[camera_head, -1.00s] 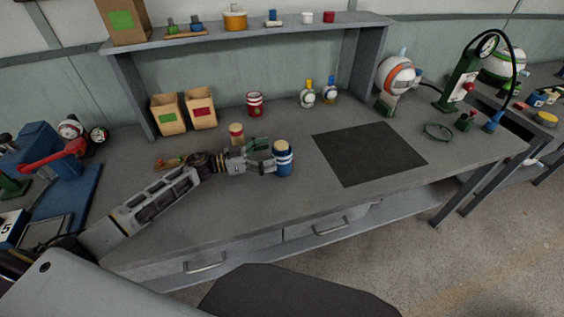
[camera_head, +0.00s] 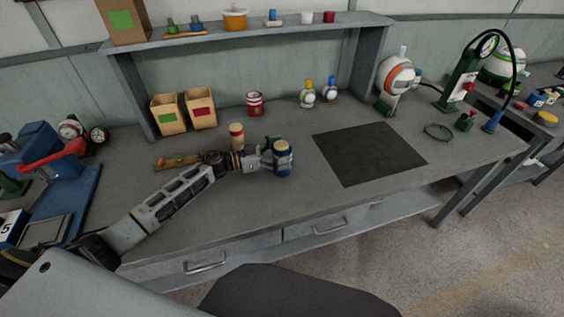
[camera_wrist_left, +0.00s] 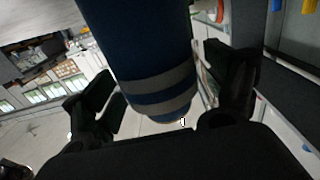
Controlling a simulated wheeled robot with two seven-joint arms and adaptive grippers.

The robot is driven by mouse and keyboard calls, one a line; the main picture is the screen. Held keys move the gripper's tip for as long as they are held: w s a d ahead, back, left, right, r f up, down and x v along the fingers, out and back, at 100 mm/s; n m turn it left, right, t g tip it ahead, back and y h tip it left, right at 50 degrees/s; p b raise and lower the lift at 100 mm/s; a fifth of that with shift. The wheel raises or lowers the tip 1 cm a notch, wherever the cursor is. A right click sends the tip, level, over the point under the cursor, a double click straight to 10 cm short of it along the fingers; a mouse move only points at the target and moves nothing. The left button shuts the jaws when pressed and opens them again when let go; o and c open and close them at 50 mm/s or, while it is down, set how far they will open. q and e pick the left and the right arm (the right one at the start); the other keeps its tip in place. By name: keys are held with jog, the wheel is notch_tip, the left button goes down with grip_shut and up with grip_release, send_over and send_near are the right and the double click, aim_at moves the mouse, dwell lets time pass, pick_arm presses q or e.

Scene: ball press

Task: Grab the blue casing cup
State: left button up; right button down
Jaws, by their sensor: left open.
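The blue casing cup (camera_head: 283,172) stands upright on the bench, left of the dark mat, with a pale yellowish top. My left gripper (camera_head: 276,155) is at the cup, with its fingers open around it. In the left wrist view the blue cup (camera_wrist_left: 145,50) with two grey bands fills the middle. One finger is on each side of it, and a gap shows on the left side. Whether the right finger touches the cup is unclear. My right gripper is not in view.
A cup with a yellowish top (camera_head: 237,134) stands just behind my left gripper. A wooden rack (camera_head: 178,161) lies left of it. A dark mat (camera_head: 368,153) lies to the right. Two bins (camera_head: 201,107) and a red-and-white cup (camera_head: 255,103) stand farther back.

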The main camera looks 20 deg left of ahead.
pick_arm(q)
jog(key=shift+w+d, duration=0.2)
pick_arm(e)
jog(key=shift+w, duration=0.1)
pick_arm(q)
jog(key=c, duration=1.1)
jog(key=shift+r, duration=0.2)
jog(key=shift+c, duration=0.2)
